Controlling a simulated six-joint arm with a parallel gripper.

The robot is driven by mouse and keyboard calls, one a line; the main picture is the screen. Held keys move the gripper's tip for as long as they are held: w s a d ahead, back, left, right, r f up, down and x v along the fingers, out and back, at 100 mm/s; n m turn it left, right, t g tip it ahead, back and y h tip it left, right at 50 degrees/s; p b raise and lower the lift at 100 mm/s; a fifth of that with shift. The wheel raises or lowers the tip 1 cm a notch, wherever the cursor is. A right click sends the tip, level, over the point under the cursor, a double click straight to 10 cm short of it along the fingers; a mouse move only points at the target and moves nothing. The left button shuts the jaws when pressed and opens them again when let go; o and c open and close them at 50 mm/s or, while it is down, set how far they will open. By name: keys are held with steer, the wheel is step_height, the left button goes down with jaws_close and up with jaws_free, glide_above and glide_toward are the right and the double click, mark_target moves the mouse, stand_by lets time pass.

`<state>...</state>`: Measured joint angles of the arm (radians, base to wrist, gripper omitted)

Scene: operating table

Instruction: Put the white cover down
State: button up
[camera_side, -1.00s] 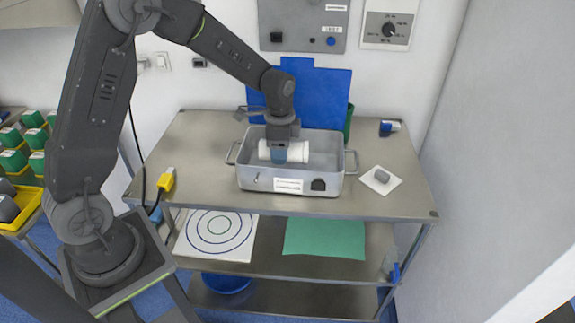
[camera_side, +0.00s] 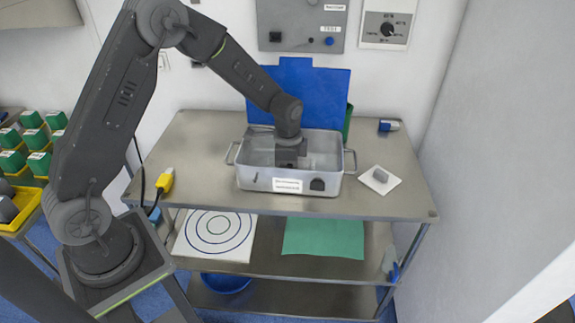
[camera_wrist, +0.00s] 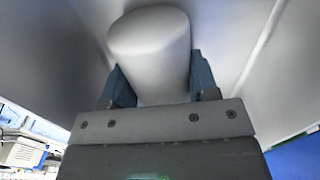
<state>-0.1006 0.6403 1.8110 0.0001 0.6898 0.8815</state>
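The white cover, a smooth white cylinder (camera_wrist: 150,45), lies between the two blue fingers of my gripper (camera_wrist: 160,72) in the wrist view. Both fingers press against its sides, so my gripper is shut on it. In the side view my gripper (camera_side: 290,158) reaches down into the grey metal box (camera_side: 250,178). The box's front wall hides the fingertips and the cover there. I cannot tell whether the cover touches the box floor.
The box stands on a steel table (camera_side: 195,150). A blue panel (camera_side: 325,90) stands behind it. A white pad with a grey piece (camera_side: 380,178) lies to the right, and a yellow device (camera_side: 165,180) to the left. The table's left part is mostly clear.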

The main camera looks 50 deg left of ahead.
steer(key=o, duration=0.4)
steer(key=shift+r, duration=0.1)
steer(key=s+r+n+t, duration=0.1)
steer(key=s+r, duration=0.1)
steer(key=r, duration=0.7)
steer(key=s+r+n, duration=0.1)
steer(key=s+r, duration=0.1)
steer(key=r, duration=0.8)
steer(key=s+d+r+n+t, duration=0.2)
steer(key=s+n, duration=0.1)
steer(key=s, duration=0.6)
steer(key=s+d+r+n+t, duration=0.2)
steer(key=s+n, duration=0.1)
steer(key=s, duration=0.7)
steer(key=shift+d+r+n, duration=0.2)
steer(key=shift+r+n, duration=0.05)
steer(key=shift+n, duration=0.05)
steer(key=shift+o, duration=0.5)
steer(key=shift+s+f+t, duration=0.2)
steer(key=shift+s+t, duration=0.1)
steer(key=shift+s, duration=0.15)
